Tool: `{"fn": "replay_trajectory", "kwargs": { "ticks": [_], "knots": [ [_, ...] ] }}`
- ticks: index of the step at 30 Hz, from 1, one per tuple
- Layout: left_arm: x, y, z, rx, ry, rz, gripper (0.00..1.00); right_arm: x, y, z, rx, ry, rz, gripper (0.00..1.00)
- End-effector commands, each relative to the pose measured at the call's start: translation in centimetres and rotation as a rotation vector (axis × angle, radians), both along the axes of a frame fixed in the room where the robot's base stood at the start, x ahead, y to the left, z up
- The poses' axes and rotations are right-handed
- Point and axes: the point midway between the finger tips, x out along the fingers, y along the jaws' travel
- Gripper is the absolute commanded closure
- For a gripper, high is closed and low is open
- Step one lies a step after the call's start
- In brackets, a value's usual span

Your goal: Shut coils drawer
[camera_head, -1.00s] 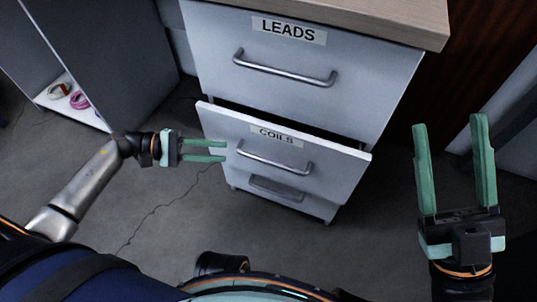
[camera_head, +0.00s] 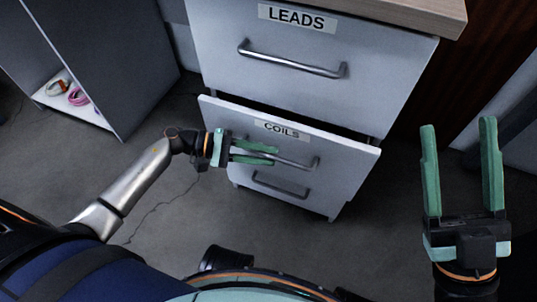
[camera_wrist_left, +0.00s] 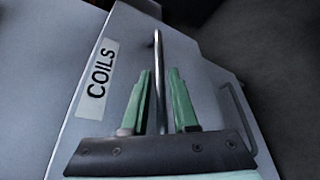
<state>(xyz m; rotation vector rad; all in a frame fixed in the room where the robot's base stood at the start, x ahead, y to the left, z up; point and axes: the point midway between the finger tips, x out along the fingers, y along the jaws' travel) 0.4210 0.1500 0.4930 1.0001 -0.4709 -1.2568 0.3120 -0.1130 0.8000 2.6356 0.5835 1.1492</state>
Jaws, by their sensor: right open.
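The coils drawer (camera_head: 330,168) is the white front labelled COILS, below the LEADS drawer. It stands a little out from the cabinet, with a dark gap along its top. Its grey bar handle (camera_head: 300,163) also shows in the left wrist view (camera_wrist_left: 157,50). My left gripper (camera_head: 276,155) is at the left part of this handle. In the left wrist view its green fingers (camera_wrist_left: 160,75) stand apart, one on each side of the bar, with small gaps visible. My right gripper (camera_head: 459,125) is open and empty, right of the drawer.
The LEADS drawer (camera_head: 350,95) above looks closed. Another handle (camera_head: 280,187) sits below the coils handle. An open grey cabinet (camera_head: 75,60) at the left holds rolls of tape (camera_head: 78,97). The floor before the drawers is clear.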

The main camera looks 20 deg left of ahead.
Motion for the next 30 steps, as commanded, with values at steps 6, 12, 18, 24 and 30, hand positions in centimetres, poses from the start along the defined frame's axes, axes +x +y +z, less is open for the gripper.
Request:
{"fn": "replay_trajectory", "kwargs": {
  "ticks": [6, 12, 18, 24, 30],
  "knots": [
    [0.38, -1.03, -0.21, 0.000, 0.000, 0.001, 0.73, 0.00, 0.04, -0.19, -0.001, 0.001, 0.000, 0.40],
    [0.37, -1.04, -0.21, 0.000, 0.001, 0.001, 0.73, 0.00, 0.05, -0.19, -0.001, 0.002, 0.001, 0.40],
    [0.36, -1.02, -0.21, 0.000, 0.001, 0.001, 0.93, 0.00, 0.07, -0.20, 0.000, 0.003, 0.001, 0.40],
    [0.35, -1.00, -0.22, 0.000, 0.001, 0.001, 1.00, -0.01, 0.07, -0.21, 0.000, 0.003, 0.001, 0.40],
    [0.34, -0.98, -0.23, 0.000, 0.001, 0.001, 1.00, -0.01, 0.08, -0.22, -0.002, 0.003, 0.003, 0.40]
  ]
}}
